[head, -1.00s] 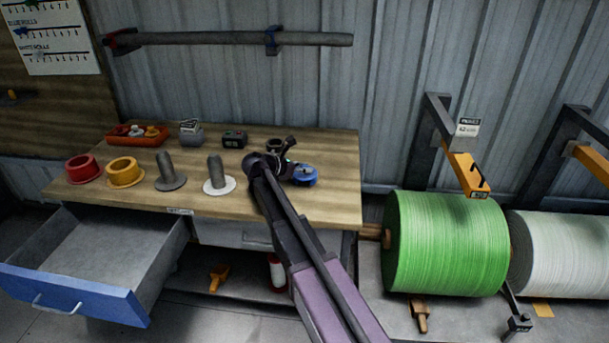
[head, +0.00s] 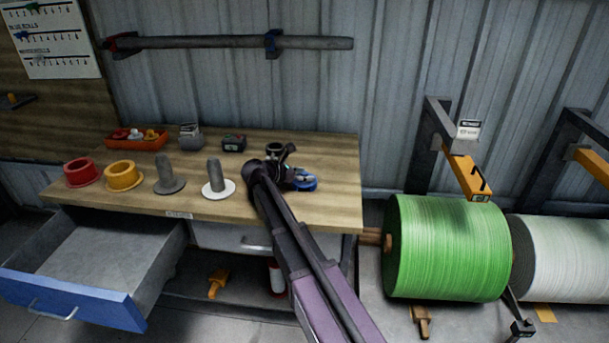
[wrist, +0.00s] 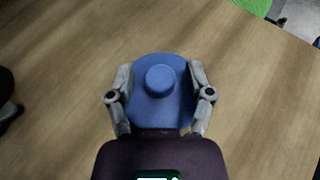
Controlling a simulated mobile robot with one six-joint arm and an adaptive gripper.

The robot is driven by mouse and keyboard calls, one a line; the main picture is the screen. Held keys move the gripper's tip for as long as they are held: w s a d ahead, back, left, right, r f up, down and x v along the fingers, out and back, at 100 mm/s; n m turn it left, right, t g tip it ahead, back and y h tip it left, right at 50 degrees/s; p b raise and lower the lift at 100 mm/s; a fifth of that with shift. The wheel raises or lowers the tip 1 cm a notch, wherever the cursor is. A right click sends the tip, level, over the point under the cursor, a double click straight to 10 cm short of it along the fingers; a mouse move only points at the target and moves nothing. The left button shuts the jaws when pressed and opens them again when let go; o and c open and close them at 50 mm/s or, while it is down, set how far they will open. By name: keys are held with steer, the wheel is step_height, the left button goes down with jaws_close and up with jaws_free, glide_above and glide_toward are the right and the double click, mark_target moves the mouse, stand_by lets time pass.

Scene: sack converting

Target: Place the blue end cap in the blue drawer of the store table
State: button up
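The blue end cap (head: 306,183) is near the right end of the store table (head: 338,206). In the wrist view the cap (wrist: 161,92) is a round blue disc with a raised knob in its middle. My gripper (wrist: 160,72) has one finger on each side of the disc, spread wide. The fingers are very close to its edge; I cannot tell whether they touch it. In the head view my gripper (head: 291,178) partly hides the cap. The blue drawer (head: 72,300) at the table's left is pulled out, and its visible inside is empty.
Red (head: 82,172) and yellow (head: 124,174) caps, a grey spindle (head: 169,175) and a white-based spindle (head: 217,178) stand left of my arm. An orange tray (head: 136,145) is behind them. A green roll (head: 447,248) stands right of the table.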

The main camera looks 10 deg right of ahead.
steer(key=shift+r, duration=0.15)
steer(key=shift+a+r, duration=0.1)
steer(key=p+v, duration=0.5)
steer(key=v, duration=0.6)
steer(key=shift+s+a+r, duration=0.15)
steer(key=shift+s+a, duration=0.1)
stand_by(0.4)
